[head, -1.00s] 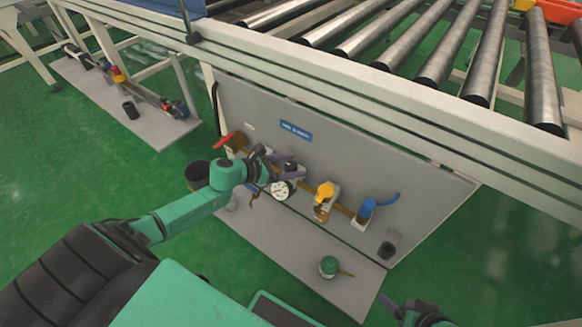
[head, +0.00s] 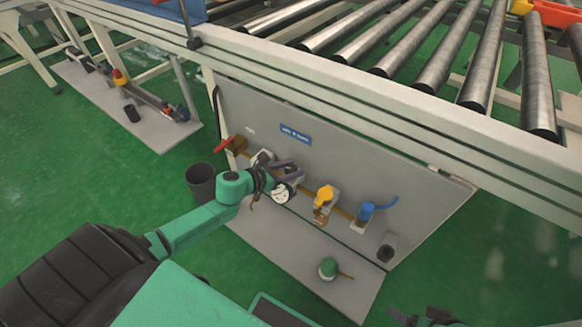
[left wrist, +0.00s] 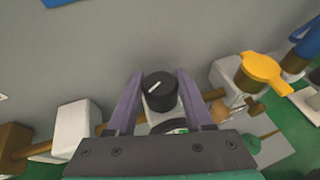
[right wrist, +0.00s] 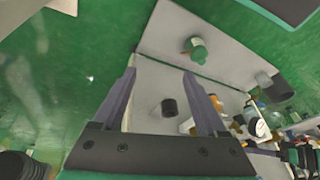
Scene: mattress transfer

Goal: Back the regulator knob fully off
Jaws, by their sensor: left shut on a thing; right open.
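The regulator knob (left wrist: 160,90) is black with a white pointer line and sits between my left gripper's purple fingers in the left wrist view. My left gripper (left wrist: 160,80) is shut on it, one finger on each side. The white line slants up to the right. In the head view my left gripper (head: 290,170) is at the panel, just above the round white gauge (head: 283,192), and largely hides the knob. My right gripper (right wrist: 160,78) is open and empty, away from the panel; part of it shows at the bottom edge of the head view (head: 428,316).
Along the pipe are a red-handled valve (head: 224,143), a yellow handle (head: 324,195) and a blue handle (head: 368,210). A dark bin (head: 201,183) stands at left. Conveyor rails overhang the panel.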

